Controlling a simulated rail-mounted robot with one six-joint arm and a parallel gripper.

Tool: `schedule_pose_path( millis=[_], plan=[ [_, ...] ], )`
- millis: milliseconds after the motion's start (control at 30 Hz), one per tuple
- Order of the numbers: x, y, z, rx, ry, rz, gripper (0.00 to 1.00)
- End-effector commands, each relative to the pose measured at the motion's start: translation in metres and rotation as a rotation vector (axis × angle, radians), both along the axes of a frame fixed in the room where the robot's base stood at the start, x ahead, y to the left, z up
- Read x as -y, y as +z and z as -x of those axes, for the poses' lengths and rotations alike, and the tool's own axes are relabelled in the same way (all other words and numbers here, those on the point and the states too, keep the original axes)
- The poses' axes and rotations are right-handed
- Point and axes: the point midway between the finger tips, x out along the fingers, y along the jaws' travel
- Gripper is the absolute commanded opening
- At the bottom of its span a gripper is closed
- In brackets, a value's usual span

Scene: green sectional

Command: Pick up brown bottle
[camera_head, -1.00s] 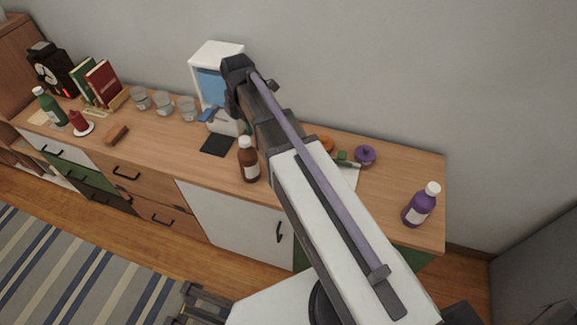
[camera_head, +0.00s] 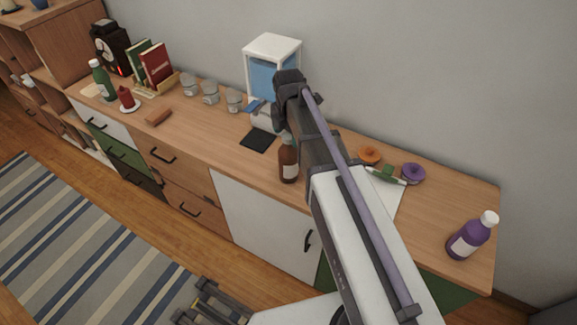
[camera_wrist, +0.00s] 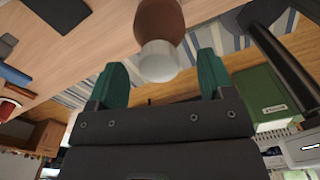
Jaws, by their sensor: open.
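The brown bottle (camera_head: 288,165) stands upright near the front edge of the wooden counter in the head view. It has a pale label, and my arm covers part of its top. In the wrist view the bottle (camera_wrist: 161,15) shows with its white cap (camera_wrist: 158,61) towards me. My gripper (camera_wrist: 161,70) is open, with its two green fingers spread to either side of the cap in the picture. Neither finger visibly touches the bottle. My fingertips are not clearly visible in the head view.
A black pad (camera_head: 258,139) and white dispenser (camera_head: 272,60) are near the bottle. A purple bottle (camera_head: 472,237) stands at the right end.

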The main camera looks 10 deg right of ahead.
Motion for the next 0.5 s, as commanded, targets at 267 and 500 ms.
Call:
schedule_pose_path(
  millis=[267, 500],
  plan=[
    [-0.001, -0.037, -0.001, 0.000, 0.000, 0.000, 0.75],
    [-0.001, -0.035, 0.000, 0.000, 0.000, 0.000, 0.65]
  ],
)
